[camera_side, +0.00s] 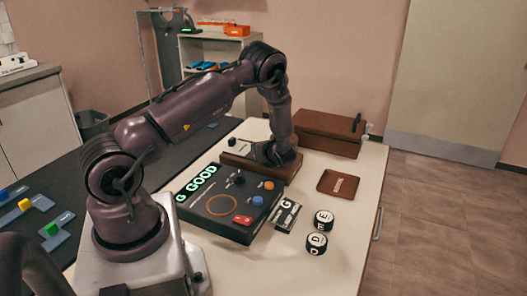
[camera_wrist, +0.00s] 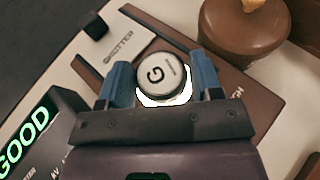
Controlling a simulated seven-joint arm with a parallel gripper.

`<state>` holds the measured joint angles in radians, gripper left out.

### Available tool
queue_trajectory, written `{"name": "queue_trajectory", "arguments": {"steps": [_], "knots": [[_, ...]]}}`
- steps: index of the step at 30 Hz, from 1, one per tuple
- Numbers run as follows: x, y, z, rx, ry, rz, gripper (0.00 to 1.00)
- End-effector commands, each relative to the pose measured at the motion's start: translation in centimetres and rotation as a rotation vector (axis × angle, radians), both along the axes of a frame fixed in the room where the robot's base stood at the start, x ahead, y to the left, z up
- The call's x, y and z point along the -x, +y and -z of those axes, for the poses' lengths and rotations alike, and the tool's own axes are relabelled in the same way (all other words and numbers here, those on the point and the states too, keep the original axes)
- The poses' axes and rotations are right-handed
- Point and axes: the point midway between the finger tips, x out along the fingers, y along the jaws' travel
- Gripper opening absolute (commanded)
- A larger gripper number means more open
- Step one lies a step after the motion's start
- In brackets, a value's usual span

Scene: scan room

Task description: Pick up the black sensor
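In the wrist view, a round puck with a grey top marked G (camera_wrist: 165,75) sits between the two blue fingers of my gripper (camera_wrist: 163,85). The fingers are spread about the puck's width; I cannot tell whether they press on it. In the side view my gripper (camera_side: 274,155) is low over a brown stand (camera_side: 262,168), and the puck is hidden. Two black pucks with white tops, marked E (camera_side: 323,221) and D (camera_side: 316,244), stand on the bench. A small black block (camera_wrist: 95,24) is beside the SHUTTER plate (camera_wrist: 119,45). I cannot tell which thing is the black sensor.
A black console (camera_side: 222,212) with a green GOOD display stands left of the pucks, beside a G card (camera_side: 287,215). A brown tray (camera_side: 338,184) and a brown box (camera_side: 325,133) are on the right and behind. The bench's front right is clear.

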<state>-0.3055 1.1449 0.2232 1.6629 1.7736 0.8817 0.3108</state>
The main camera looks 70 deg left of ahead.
Motion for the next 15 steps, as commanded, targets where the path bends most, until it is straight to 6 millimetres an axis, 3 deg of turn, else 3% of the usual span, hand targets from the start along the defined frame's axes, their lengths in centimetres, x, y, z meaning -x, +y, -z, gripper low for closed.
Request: {"name": "queue_trajectory", "arguments": {"steps": [1, 4, 6, 15], "knots": [[0.00, -0.01, -0.02, 0.000, 0.000, 0.000, 0.48], [0.00, -0.01, -0.02, 0.000, 0.000, 0.000, 0.27], [-0.01, 0.00, -0.04, -0.001, -0.001, 0.000, 0.23], [-0.03, 0.00, -0.50, -0.001, -0.001, 0.000, 0.22]]}}
